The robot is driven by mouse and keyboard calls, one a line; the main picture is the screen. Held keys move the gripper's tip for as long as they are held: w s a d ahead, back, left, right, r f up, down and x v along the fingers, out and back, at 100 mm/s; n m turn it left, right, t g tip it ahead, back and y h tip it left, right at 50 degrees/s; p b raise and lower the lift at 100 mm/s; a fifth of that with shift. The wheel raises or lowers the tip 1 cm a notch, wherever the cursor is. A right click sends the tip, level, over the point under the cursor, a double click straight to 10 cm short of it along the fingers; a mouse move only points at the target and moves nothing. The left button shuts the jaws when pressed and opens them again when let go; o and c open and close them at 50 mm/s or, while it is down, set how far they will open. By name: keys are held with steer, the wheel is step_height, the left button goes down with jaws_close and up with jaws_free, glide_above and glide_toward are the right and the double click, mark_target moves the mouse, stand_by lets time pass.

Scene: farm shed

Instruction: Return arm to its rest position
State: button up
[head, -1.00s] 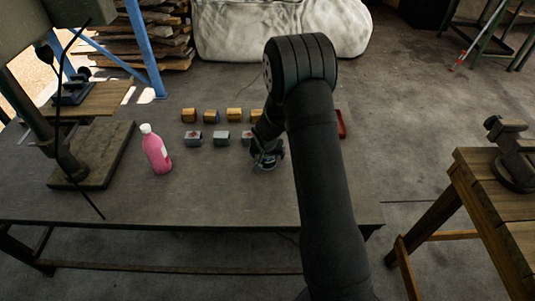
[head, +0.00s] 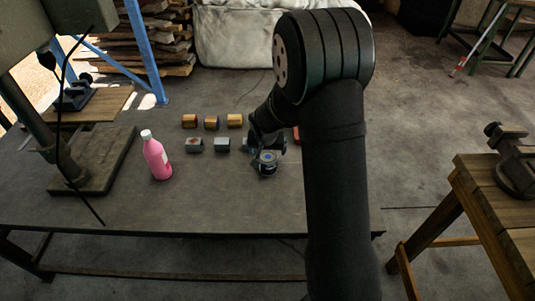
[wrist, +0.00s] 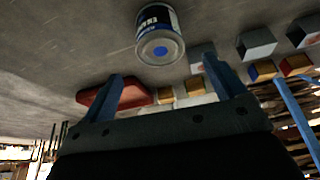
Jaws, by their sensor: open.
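My gripper (head: 266,150) is over the middle of the grey table (head: 110,210), left of my raised arm. In the wrist view its two blue fingers (wrist: 165,88) are spread apart, with nothing held between them. A can with a dark blue and white label (wrist: 158,35) stands on the table beyond the fingertips, apart from them. In the head view the gripper area is small and cluttered, so finger detail is unclear there.
Orange blocks (head: 211,122) and grey blocks (head: 222,144) stand in two rows left of my gripper. A pink bottle (head: 157,155) is farther left, near a drill-press stand (head: 98,165). A red tray (wrist: 130,97) is partly hidden. A wooden bench (head: 485,185) is at right.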

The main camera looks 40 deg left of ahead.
mark_target(268, 157)
steer(key=shift+s+d+r, duration=0.2)
steer(key=shift+s+r, duration=0.05)
steer(key=shift+r, duration=0.4)
steer(key=x, duration=1.2)
steer(key=shift+f, duration=0.2)
steer(key=shift+r, duration=0.15)
